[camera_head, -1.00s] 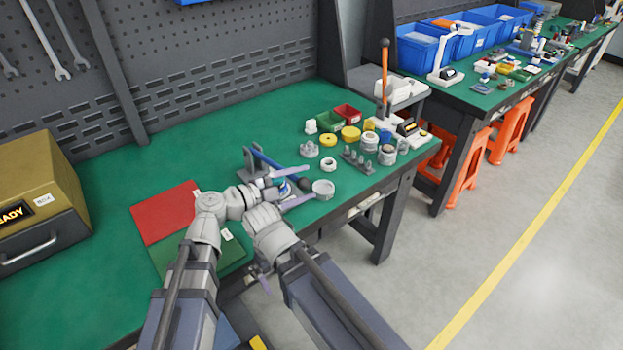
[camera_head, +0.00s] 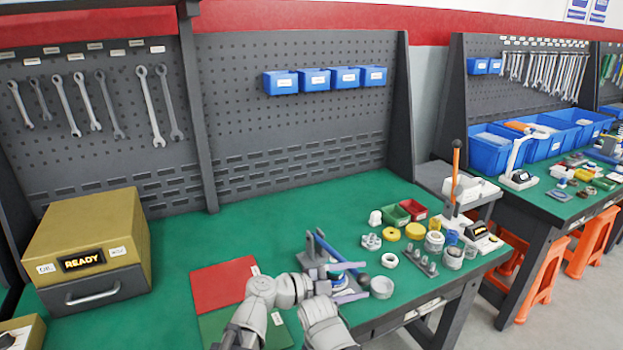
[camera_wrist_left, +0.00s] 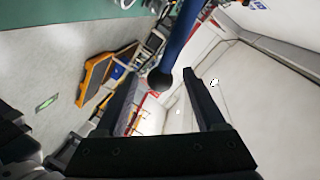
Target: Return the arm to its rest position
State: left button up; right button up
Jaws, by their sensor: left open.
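My left gripper (camera_head: 350,282) is open beside the small press with a blue lever (camera_head: 330,248), its pale fingers pointing right over the green bench (camera_head: 170,262). In the left wrist view, the dark fingers (camera_wrist_left: 162,75) are spread wide. The blue lever (camera_wrist_left: 183,35) and its dark ball knob (camera_wrist_left: 160,80) show between the fingertips, not clamped; I cannot tell how deep. The ball knob (camera_head: 361,279) also shows in the head view.
A grey cup (camera_head: 382,287) and a white ring (camera_head: 390,260) stand right of the left gripper. Several small parts and bins fill the bench's right end. A red mat (camera_head: 222,284), a green mat (camera_head: 277,334) and a READY box (camera_head: 88,240) are at left. The bench's back middle is clear.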

pick_arm(q)
jog(key=x, duration=0.5)
jog(key=shift+r, duration=0.2)
jog(key=shift+w+r, duration=0.1)
